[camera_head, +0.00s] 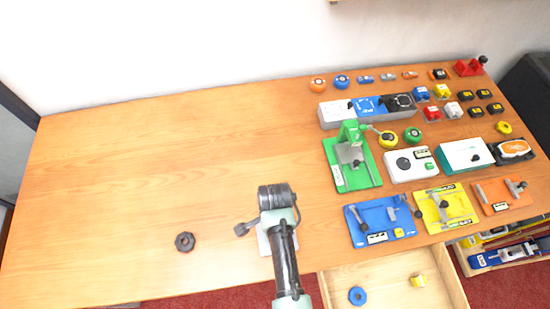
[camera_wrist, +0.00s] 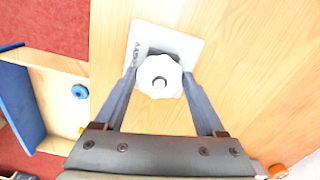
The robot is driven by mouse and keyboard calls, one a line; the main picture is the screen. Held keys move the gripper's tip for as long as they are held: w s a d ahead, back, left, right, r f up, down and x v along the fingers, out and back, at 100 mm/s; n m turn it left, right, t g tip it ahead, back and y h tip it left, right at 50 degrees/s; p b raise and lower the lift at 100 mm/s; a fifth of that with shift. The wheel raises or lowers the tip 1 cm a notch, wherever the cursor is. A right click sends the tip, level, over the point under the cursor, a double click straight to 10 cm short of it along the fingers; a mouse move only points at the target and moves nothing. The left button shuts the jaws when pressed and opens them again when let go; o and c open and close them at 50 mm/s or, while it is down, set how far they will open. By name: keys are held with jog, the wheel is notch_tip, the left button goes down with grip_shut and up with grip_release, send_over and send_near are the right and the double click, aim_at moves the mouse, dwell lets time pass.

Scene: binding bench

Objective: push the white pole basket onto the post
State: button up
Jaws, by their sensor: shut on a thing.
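The white pole basket (camera_wrist: 146,88) is a scalloped disc between the two fingers of my gripper (camera_wrist: 160,76), which is shut on it. A round grey end, apparently the post (camera_wrist: 159,83), shows in the basket's middle. I cannot tell how far down the post the basket sits. Behind it lies a white base plate (camera_wrist: 188,45) with dark lettering and a dark shape near the basket. In the head view my gripper (camera_head: 277,196) is over the front middle of the bench and hides the basket and post; part of the plate (camera_head: 263,242) shows beside it.
A dark scalloped ring (camera_head: 185,241) lies on the bench to the left. A green stand (camera_head: 358,172), a blue plate (camera_head: 380,222) and many small devices crowd the right. An open drawer (camera_head: 455,285) at the front holds a blue ring (camera_head: 357,296). The bench's left half is mostly clear.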

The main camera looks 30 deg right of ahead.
jog(key=shift+f+b, duration=0.55)
jog(key=shift+f, duration=0.2)
dwell(0.4)
jog(key=o, duration=1.3)
jog(key=shift+r, duration=0.1)
notch_tip(320, 180, up, 11)
jog(key=p, duration=1.2)
jog(key=shift+r, duration=0.2)
